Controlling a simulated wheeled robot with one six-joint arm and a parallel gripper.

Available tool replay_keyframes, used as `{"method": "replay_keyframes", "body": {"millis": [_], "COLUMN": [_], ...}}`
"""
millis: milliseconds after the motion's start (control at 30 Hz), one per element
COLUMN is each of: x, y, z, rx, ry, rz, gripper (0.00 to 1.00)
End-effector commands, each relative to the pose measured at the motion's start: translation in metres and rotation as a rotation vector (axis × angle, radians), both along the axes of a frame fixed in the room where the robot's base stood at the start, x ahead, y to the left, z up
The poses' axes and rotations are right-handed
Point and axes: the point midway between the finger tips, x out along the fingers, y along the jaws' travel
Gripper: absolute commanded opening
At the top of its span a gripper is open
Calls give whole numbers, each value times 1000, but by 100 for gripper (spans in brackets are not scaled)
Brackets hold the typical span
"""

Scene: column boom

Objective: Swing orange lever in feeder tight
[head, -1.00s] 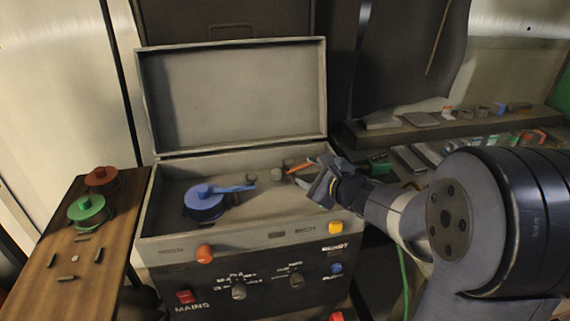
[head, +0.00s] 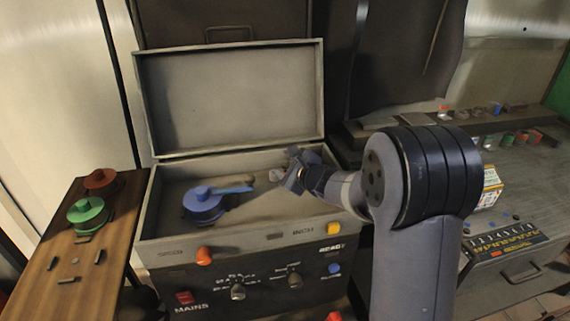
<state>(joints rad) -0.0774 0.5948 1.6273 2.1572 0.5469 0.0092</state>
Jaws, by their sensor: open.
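The feeder is an open grey case (head: 148,222) with its lid (head: 235,95) raised at the back. Inside its left half sits a blue spool (head: 203,207) with a blue arm pointing right. My gripper (head: 286,168) is over the right half of the case, open, with its jaws toward the case's middle. The orange lever is not visible now; my gripper and wrist cover the area where it showed earlier. A small grey piece (head: 275,174) shows just left of the jaws. I cannot tell whether the jaws touch anything.
A wooden table (head: 62,255) at left holds a red spool (head: 100,181), a green spool (head: 87,214) and several small pegs. The case front has an orange knob (head: 205,255) and a yellow button (head: 333,228). A shelf with small parts (head: 495,110) is at right.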

Motion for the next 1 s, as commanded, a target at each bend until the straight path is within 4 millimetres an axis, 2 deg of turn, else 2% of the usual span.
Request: {"method": "replay_keyframes", "body": {"millis": [133, 700, 1000], "x": [0, 0, -1], "y": [0, 0, -1], "z": [0, 0, 0], "rx": [0, 0, 0], "ry": [0, 0, 1], "rz": [0, 0, 4], "gripper": [45, 0, 0]}}
